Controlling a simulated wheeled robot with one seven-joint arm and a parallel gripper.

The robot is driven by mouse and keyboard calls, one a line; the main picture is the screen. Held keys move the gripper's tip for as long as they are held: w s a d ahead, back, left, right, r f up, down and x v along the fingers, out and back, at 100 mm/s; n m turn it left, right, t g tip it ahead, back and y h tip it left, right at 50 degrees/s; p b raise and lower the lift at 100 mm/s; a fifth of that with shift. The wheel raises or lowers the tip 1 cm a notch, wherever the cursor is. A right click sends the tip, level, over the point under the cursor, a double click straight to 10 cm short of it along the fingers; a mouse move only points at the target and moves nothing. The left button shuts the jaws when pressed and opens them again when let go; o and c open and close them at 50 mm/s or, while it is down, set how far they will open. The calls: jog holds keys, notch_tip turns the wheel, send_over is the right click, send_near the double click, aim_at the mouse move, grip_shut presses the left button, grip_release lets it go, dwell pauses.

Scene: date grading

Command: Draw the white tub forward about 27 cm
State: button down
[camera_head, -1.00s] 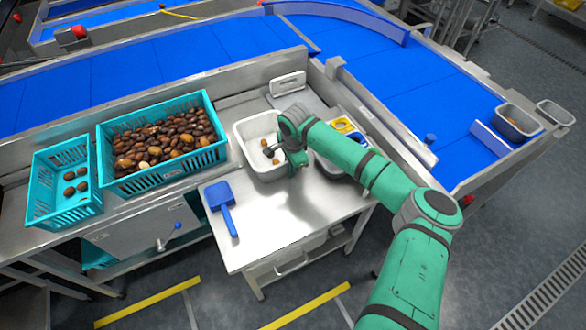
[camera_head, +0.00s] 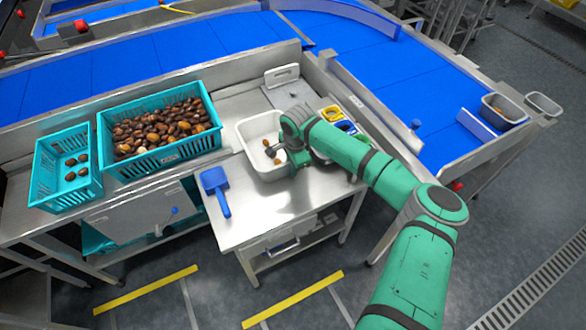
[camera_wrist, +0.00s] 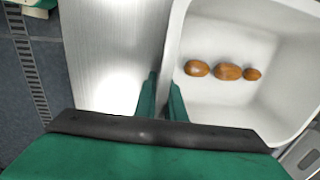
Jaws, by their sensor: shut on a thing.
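The white tub (camera_head: 246,133) stands upright on the steel table (camera_head: 260,215), right of the crates. A few brown dates (camera_wrist: 228,72) lie in a row on its floor in the wrist view. My gripper (camera_wrist: 162,90) is shut on the tub's wall (camera_wrist: 176,45), one finger on either side. In the head view my gripper (camera_head: 287,168) is at the tub's near right side, and my wrist hides part of that side.
A blue scoop (camera_head: 216,188) lies on the table left of the tub. Teal crates of dates (camera_head: 163,157) stand farther left. Bare table lies between tub and front edge.

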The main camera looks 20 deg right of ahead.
jog(key=shift+a, duration=0.1)
jog(key=c, duration=1.8)
grip_release()
jog(key=shift+o, duration=0.2)
jog(key=shift+w, duration=0.1)
jog(key=shift+r, duration=0.25)
jog(key=r, duration=0.3)
jog(key=s+r, duration=0.1)
jog(key=r, duration=0.5)
jog(key=shift+s+r, duration=0.15)
jog(key=shift+s, duration=0.05)
jog(key=shift+r, duration=0.45)
jog(key=shift+w, duration=0.1)
